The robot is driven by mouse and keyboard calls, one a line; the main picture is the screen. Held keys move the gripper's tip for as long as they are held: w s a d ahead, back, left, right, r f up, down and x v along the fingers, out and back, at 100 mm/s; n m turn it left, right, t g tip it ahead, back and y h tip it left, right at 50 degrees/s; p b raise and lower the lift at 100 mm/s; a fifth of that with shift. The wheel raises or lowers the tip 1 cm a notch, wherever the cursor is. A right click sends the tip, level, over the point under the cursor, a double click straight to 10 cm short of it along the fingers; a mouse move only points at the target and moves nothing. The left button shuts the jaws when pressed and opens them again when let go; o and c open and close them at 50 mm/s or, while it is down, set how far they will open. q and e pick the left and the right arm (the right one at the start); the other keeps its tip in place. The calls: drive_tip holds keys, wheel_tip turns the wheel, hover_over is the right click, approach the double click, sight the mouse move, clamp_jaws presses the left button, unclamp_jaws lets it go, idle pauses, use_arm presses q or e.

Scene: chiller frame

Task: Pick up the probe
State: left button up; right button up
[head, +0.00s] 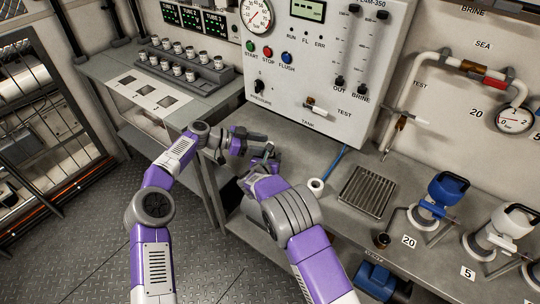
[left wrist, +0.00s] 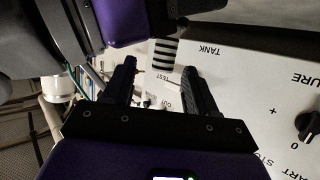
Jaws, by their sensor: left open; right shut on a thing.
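My right gripper (head: 264,164) is shut above the left part of the bench, in front of the white panel. My own wrist largely hides what it holds. A black-and-white banded piece (left wrist: 165,53), apparently part of the probe, shows beside my purple right arm in the left wrist view. My left gripper (head: 247,141) is open close to the right one; its two dark fingers (left wrist: 162,78) also show in the left wrist view. The banded piece appears near the gap between those fingertips; I cannot tell whether it touches them.
The white control panel (head: 325,75) stands close behind both grippers. A white ring-shaped holder (head: 316,186), a blue rod or tube (head: 336,161) and a slatted metal tray (head: 367,191) are to the right. A rack of vials (head: 184,65) stands on the left bench.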

use_arm(q)
drive_tip(key=x, duration=0.5)
drive_tip(key=shift+w+d, duration=0.15)
drive_tip(key=shift+w, duration=0.05)
clamp_jaws()
drive_tip(key=shift+r, duration=0.1)
use_arm(e)
drive_tip(key=o, duration=1.1)
use_arm(q)
wheel_tip(320, 180, up, 10)
